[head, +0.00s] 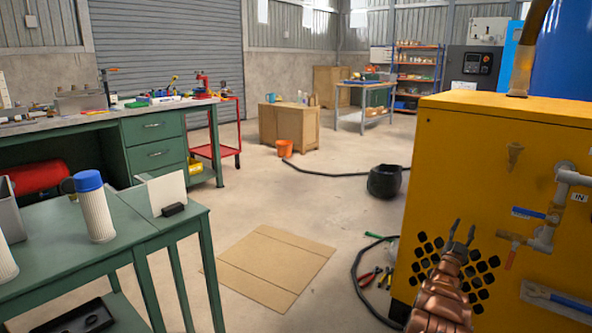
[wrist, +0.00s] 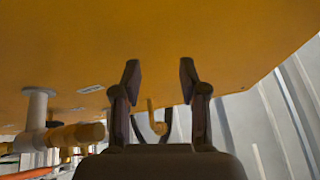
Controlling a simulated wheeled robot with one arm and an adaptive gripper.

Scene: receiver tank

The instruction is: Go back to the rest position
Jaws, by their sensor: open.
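My gripper (head: 462,233) is at the lower right of the head view, on the end of my copper-coloured arm. It is in front of the yellow cabinet (head: 470,150), near its panel of dark round holes (head: 484,268). In the wrist view my gripper (wrist: 160,80) has its two dark fingers apart with nothing held between them. The yellow cabinet also fills the top of the wrist view (wrist: 200,30). A small hook-like yellow part (wrist: 156,122) shows beyond the fingers. I cannot tell whether the fingertips touch the cabinet.
Pipes with a blue-handled valve (head: 535,214) stick out of the cabinet at right. Cardboard (head: 270,262) lies mid-floor. A green table (head: 130,225) stands at left. Open floor lies beyond the cardboard.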

